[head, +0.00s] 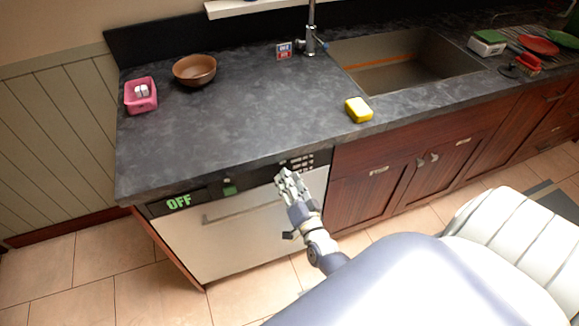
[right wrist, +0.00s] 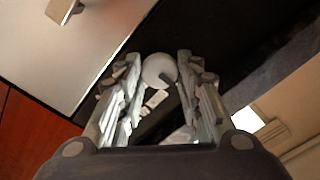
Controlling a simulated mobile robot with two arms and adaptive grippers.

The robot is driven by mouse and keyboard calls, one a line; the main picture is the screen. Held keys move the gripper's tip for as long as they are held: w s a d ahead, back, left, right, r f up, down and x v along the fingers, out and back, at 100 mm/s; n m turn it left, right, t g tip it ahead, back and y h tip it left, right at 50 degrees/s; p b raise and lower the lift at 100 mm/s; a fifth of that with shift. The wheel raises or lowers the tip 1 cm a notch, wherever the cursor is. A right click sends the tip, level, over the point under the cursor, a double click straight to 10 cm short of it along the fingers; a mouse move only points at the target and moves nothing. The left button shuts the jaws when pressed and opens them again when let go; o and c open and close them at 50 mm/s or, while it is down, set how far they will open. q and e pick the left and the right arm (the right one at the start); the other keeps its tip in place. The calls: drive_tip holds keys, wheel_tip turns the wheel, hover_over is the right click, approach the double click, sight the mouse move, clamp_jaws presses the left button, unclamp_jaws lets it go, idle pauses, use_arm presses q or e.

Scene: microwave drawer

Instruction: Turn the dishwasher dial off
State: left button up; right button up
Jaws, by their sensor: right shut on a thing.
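The dishwasher (head: 235,235) has a white front, a long handle and a black control strip under the counter. Its display (head: 178,202) reads "OFF" in green at the strip's left end. My right gripper (head: 284,177) is at the right part of the strip, below the buttons (head: 300,162). In the right wrist view the round white dial (right wrist: 159,69) sits between its fingertips, and the gripper is shut on it. In the head view the gripper hides the dial. My left gripper is not in view.
A sink (head: 405,75) is to the right, with wooden cabinets (head: 370,195) below. Floor in front of the dishwasher is clear.

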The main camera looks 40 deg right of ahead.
drive_tip(key=o, duration=1)
drive_tip(key=shift+s, duration=0.1)
drive_tip(key=v, duration=1.2)
drive_tip(key=shift+f, duration=0.1)
drive_tip(key=s+a+f+n+g+y, duration=0.2)
drive_tip(key=s+f, duration=0.1)
drive_tip(key=f, duration=0.5)
drive_tip(key=s+a+f+n+g+y, duration=0.1)
drive_tip(key=s+a+f+n+g, duration=0.15)
drive_tip(key=f, duration=0.45)
drive_tip(key=s+a+f+n+g+y, duration=0.2)
drive_tip(key=s+f+n+g, duration=0.1)
drive_tip(key=f, duration=0.5)
drive_tip(key=s+f+n+g, duration=0.2)
drive_tip(key=s+f+g, duration=0.1)
drive_tip(key=s, duration=0.4)
drive_tip(key=s+f+n+g, duration=0.2)
drive_tip(key=s+f+g, duration=0.1)
drive_tip(key=s+f, duration=0.3)
drive_tip(key=s+f+n+g, duration=0.2)
drive_tip(key=s+f, duration=0.3)
drive_tip(key=s, duration=0.5)
drive_tip(key=shift+d+f+n+g+h, duration=0.2)
drive_tip(key=shift+d+n+g+h, duration=0.1)
drive_tip(key=shift+g, duration=0.15)
